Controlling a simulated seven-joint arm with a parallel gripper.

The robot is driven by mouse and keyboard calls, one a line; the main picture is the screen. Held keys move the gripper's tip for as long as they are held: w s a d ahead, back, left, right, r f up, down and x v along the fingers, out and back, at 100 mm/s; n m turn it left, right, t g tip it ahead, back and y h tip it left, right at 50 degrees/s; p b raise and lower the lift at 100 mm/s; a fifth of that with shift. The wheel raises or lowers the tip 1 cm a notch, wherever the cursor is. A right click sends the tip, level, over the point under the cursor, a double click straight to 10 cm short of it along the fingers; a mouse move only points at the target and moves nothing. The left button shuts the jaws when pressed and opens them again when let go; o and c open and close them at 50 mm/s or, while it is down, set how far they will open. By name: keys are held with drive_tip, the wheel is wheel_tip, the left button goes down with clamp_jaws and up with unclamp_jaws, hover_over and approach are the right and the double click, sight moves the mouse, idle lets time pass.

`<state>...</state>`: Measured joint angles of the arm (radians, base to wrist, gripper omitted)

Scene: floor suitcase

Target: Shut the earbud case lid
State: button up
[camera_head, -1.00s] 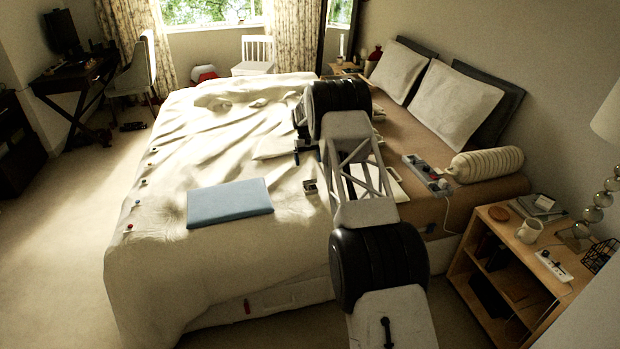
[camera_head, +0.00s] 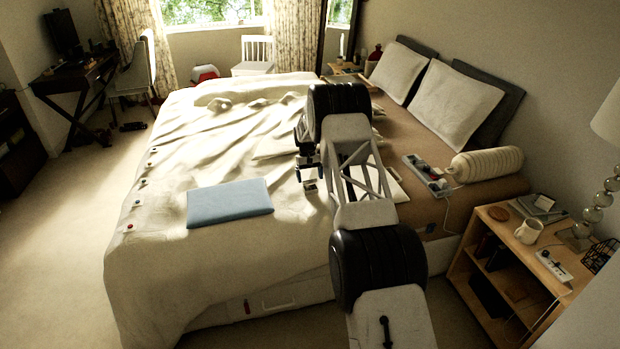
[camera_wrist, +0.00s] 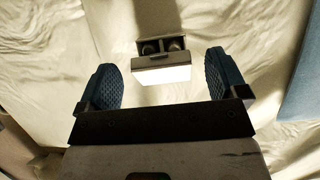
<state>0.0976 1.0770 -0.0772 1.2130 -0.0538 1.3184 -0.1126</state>
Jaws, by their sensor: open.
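The earbud case (camera_wrist: 149,64) lies on the bed's pale cover, straight ahead of my gripper in the wrist view. It is small and grey, with its lid open. Two dark earbud hollows show on its far side, and a brightly lit pale panel faces me. In the head view the case (camera_head: 310,187) is a small dark-and-white box to the right of the blue folder. My gripper (camera_wrist: 163,78) is open and empty, its two blue ridged fingers spread wider than the case. In the head view my gripper (camera_head: 308,168) is just above the case; contact cannot be told.
A flat blue folder (camera_head: 229,202) lies on the cover to the left. A power strip (camera_head: 427,175) and a striped bolster (camera_head: 486,164) lie on the bed to the right. The cover is wrinkled. A nightstand (camera_head: 520,255) stands beside the bed.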

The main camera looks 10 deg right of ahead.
sight(311, 190)
drive_tip(key=shift+f, duration=0.15)
drive_tip(key=c, duration=0.9)
drive_tip(key=shift+c, duration=0.2)
drive_tip(key=shift+s, duration=0.15)
drive_tip(key=shift+s+f+t, duration=0.1)
drive_tip(key=shift+s+t, duration=0.25)
drive_tip(key=shift+t, duration=0.55)
drive_tip(key=shift+s+f+t, duration=0.2)
drive_tip(key=shift+s+t, duration=0.1)
drive_tip(key=shift+t, duration=0.4)
drive_tip(key=shift+s+f+t, duration=0.2)
drive_tip(key=shift+s+t, duration=0.1)
drive_tip(key=shift+t, duration=0.4)
drive_tip(key=shift+s+d+f+t, duration=0.1)
drive_tip(key=shift+s+f+t, duration=0.25)
drive_tip(key=shift+t, duration=0.55)
drive_tip(key=shift+s+f+t, duration=0.2)
drive_tip(key=shift+f+t, duration=0.1)
drive_tip(key=shift+t, duration=0.6)
drive_tip(key=shift+f, duration=0.1)
